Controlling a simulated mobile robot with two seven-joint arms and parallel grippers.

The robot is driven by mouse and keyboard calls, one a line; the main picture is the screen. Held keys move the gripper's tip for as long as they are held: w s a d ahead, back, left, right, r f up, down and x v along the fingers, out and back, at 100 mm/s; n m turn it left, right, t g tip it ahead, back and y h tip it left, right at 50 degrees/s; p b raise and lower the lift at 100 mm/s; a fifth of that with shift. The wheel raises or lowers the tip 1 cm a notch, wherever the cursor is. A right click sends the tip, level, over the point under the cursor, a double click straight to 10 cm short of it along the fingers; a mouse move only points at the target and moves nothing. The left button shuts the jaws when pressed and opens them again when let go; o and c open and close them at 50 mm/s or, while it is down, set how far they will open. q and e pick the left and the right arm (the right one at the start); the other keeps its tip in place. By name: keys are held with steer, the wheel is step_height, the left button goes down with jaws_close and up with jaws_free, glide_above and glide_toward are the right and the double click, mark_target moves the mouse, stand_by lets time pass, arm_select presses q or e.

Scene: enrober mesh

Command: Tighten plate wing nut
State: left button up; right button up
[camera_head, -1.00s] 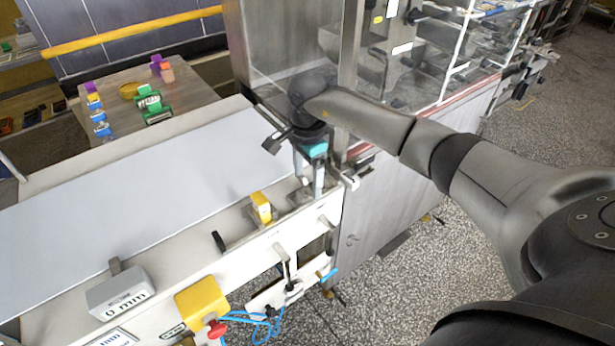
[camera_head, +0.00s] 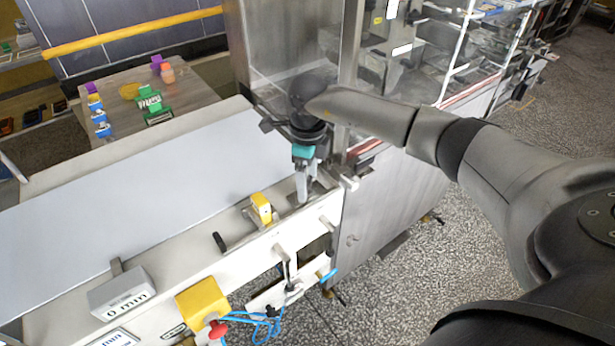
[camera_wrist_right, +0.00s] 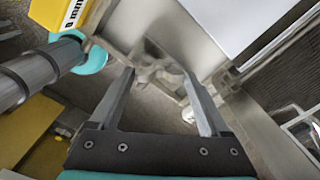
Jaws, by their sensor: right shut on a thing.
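My right gripper (camera_head: 303,190) points down at the conveyor's right end, beside the steel machine housing. It also shows in the right wrist view (camera_wrist_right: 160,76). Its two fingers stand apart with a small grey metal piece, apparently the wing nut (camera_wrist_right: 158,73), between their tips; it is shut on this piece. The piece's outline blends into the grey metal plate (camera_wrist_right: 150,105) around it. In the head view the fingers hide the wing nut. My left gripper is in neither view.
A yellow block (camera_head: 262,208) stands just left of the right gripper on the conveyor's front ledge (camera_head: 180,262). A grey "0 mm" box (camera_head: 122,294) and a yellow box with a red button (camera_head: 203,303) are nearer. The white belt (camera_head: 120,205) is bare.

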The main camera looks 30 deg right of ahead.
mark_target(308, 183)
steer(key=m, duration=0.4)
steer(key=shift+p, duration=0.3)
stand_by(1.1)
steer(key=o, duration=1.2)
steer(key=shift+r, duration=0.1)
step_height(308, 183, up, 15)
